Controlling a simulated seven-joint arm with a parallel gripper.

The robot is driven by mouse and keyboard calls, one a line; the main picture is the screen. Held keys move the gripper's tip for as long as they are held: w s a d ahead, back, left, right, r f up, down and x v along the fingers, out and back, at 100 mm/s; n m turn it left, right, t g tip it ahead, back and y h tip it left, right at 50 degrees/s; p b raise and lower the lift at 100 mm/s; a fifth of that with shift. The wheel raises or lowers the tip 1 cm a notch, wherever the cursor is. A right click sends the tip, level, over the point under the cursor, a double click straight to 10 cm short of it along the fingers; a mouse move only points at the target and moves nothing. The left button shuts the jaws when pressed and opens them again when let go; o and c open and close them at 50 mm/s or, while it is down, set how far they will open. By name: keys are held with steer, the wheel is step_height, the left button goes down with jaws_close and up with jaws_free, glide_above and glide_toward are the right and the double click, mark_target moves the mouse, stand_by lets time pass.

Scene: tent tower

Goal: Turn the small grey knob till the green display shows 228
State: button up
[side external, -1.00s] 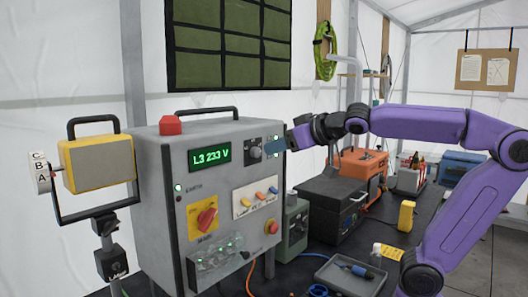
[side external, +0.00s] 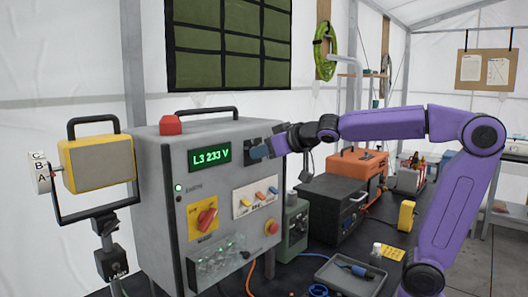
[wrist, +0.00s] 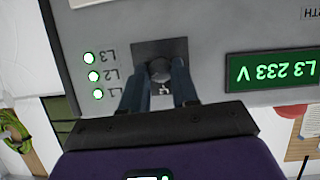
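The small grey knob (wrist: 160,70) sits on a dark square plate on the grey cabinet's front, beside the display. The green display (side external: 209,155) reads "L3 233 V"; it also shows upside down in the wrist view (wrist: 274,71). My gripper (wrist: 162,80) is at the knob, its two blue fingers apart, one on each side of it. The fingers look very close to the knob's sides; I cannot tell whether they touch it. In the side view my gripper (side external: 262,151) hides the knob.
Three lit lamps (wrist: 93,76) marked L1 to L3 are near the knob. Below on the cabinet are coloured switches (side external: 256,198), a red rotary switch (side external: 207,217) and a red button (side external: 272,226). A black case (side external: 330,208) stands to the right.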

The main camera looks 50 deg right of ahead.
jaws_close()
steer(key=n+h, duration=0.1)
steer(key=n, duration=0.1)
steer(key=n+t+h, duration=0.1)
steer(key=n+h, duration=0.1)
steer(key=n, duration=0.1)
steer(key=n+h, duration=0.2)
steer(key=n, duration=0.1)
steer(key=shift+a+f, duration=0.3)
steer(key=shift+a, duration=0.05)
steer(key=shift+n+t, duration=0.3)
stand_by(0.3)
steer(key=o, duration=0.6)
jaws_free()
